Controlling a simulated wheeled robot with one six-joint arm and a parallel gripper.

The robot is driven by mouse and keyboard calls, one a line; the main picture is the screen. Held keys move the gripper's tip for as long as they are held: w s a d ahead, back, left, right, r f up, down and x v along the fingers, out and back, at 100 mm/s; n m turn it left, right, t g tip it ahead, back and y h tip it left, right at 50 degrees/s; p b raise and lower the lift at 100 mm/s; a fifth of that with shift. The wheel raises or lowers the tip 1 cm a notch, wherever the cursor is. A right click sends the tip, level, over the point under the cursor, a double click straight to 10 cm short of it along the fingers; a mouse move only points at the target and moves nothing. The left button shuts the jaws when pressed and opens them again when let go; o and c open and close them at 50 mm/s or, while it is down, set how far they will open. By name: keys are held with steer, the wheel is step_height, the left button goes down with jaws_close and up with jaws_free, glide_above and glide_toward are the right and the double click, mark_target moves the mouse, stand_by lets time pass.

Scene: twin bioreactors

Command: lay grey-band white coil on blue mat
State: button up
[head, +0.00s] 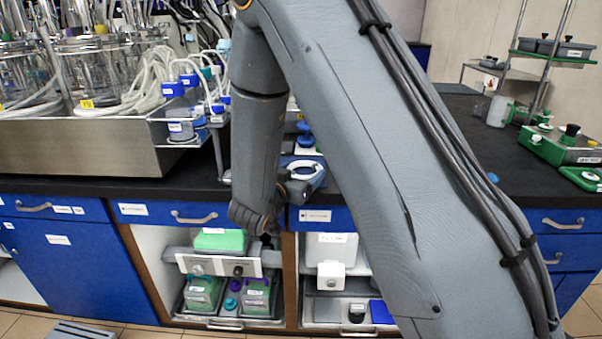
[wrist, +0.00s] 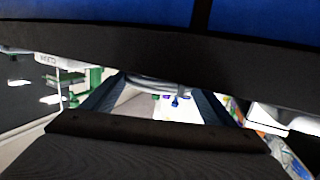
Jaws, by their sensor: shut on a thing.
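A white coil (head: 308,176) shows as a thick ring above the bench's front edge in the head view. My gripper (head: 288,187) is shut on the coil's near left side. In the wrist view, two slanting fingers of my gripper (wrist: 158,100) frame pale, curved strands of the coil (wrist: 160,84). A grey band cannot be made out. Blue shows behind and around the ring, but I cannot tell whether it is the blue mat; my arm covers much of the bench there.
The black bench top (head: 455,150) has free room right of my arm. A metal tray (head: 80,150) with glass vessels and white tubing stands left. Green-based equipment (head: 560,147) stands right.

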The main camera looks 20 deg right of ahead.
steer(key=shift+f, duration=0.15)
steer(key=o, duration=1)
steer(key=shift+o, duration=0.2)
steer(key=shift+r, duration=0.25)
steer(key=v, duration=1.2)
steer(key=shift+f, duration=0.1)
